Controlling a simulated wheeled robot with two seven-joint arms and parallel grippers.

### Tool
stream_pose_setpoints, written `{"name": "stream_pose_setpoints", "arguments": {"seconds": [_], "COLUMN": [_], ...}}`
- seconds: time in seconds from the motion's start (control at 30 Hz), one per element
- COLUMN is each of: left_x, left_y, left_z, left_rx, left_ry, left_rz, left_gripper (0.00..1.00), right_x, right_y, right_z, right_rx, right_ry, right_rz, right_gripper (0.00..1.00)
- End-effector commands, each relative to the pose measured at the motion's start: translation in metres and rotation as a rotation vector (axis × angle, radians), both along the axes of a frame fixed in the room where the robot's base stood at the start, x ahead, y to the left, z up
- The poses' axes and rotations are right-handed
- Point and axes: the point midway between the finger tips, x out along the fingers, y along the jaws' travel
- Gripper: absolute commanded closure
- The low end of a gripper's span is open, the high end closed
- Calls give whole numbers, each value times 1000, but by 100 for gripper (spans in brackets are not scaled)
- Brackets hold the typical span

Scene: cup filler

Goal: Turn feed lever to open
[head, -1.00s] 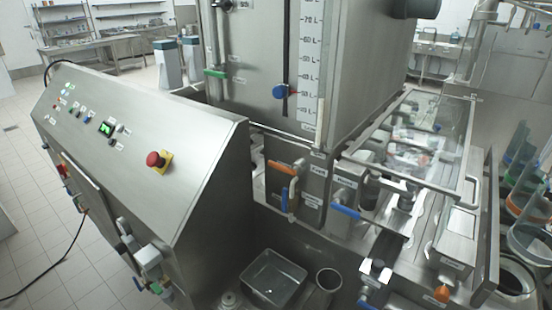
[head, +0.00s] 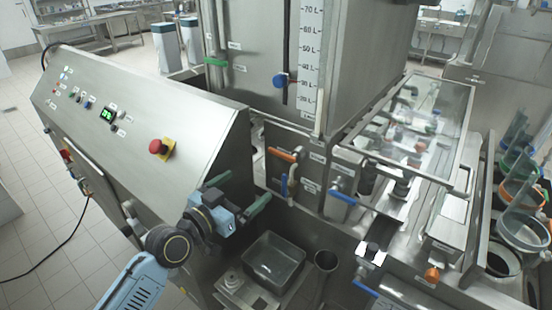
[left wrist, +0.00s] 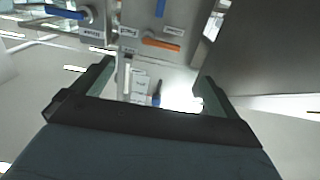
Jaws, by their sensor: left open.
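Several coloured levers sit on the steel block below the tank; their small labels are too blurred to tell surely which is the feed lever. An orange lever (head: 283,154) lies roughly level, with an upright blue lever (head: 284,186) just below it. Another blue lever (head: 342,198) lies to their right. My left gripper (head: 240,192) is open and empty, left of and below the orange lever and apart from it. In the left wrist view, the orange lever (left wrist: 161,43) lies beyond the gap between the fingers. My right gripper is out of view.
The sloped control panel (head: 140,110) with a red button (head: 157,147) stands left of my gripper. A steel tray (head: 273,259) lies in the recess below it. The tank (head: 260,55) rises behind, and a clear guard (head: 425,115) covers the valves at the right.

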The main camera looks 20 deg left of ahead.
Motion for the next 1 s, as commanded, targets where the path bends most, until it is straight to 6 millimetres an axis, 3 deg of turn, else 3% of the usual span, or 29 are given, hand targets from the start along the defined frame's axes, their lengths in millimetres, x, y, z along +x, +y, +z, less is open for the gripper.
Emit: {"name": "stream_pose_setpoints", "arguments": {"seconds": [0.27,0.7,1.0], "left_x": [31,109,128], "left_y": [-6,-35,-42], "left_z": [7,6,4], "left_rx": [-13,-10,-9], "left_ry": [-24,-22,-20], "left_rz": [11,10,10], "left_gripper": [1,1,1], "right_x": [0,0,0], "right_y": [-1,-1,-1], "right_z": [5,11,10], "right_rx": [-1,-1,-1], "right_ry": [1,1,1], "right_rz": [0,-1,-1], "right_gripper": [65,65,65]}}
